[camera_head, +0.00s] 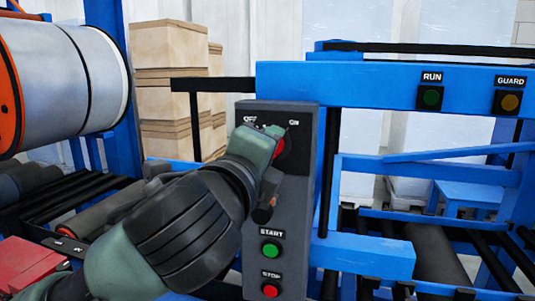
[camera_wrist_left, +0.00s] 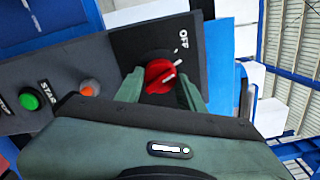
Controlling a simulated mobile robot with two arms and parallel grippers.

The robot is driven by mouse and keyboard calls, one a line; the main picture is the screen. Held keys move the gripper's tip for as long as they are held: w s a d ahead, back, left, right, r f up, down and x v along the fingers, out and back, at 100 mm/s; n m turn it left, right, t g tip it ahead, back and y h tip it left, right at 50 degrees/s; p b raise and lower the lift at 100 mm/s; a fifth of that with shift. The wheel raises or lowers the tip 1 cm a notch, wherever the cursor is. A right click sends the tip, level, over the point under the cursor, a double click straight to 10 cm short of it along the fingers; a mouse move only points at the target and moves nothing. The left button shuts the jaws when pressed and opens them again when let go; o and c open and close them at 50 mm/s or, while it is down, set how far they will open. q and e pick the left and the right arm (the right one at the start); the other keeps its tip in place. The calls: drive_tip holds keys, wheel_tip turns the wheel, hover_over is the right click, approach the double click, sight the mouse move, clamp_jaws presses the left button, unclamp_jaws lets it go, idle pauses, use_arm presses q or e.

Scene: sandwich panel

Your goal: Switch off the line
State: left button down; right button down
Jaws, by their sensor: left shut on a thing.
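A dark control panel (camera_head: 300,190) stands in the middle of the head view. It carries a red rotary knob (camera_wrist_left: 160,77) between OFF and ON labels, a green START button (camera_head: 271,250) and a red STOP button (camera_head: 270,290). My left gripper (camera_head: 273,135) is at the knob, its two fingers on either side of it in the wrist view, shut on it. In the head view the gripper hides most of the knob, and only a red edge shows. The exact direction of the knob's pointer is hard to tell. My right gripper is not in view.
A blue frame holds a green RUN lamp (camera_head: 431,97) and a yellow GUARD lamp (camera_head: 509,103). A large metal coil (camera_head: 75,80) is at the left, above black rollers. Stacked boxes (camera_head: 168,90) stand behind. A blue beam (camera_head: 360,254) juts out right of the panel.

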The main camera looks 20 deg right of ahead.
use_arm(q)
drive_tip(key=n, duration=0.4)
drive_tip(key=shift+b, duration=0.3)
idle(0.3)
drive_tip(key=c, duration=0.9)
unclamp_jaws()
drive_tip(key=b+v, duration=0.2)
drive_tip(key=v, duration=0.5)
drive_tip(key=shift+s+a, duration=0.3)
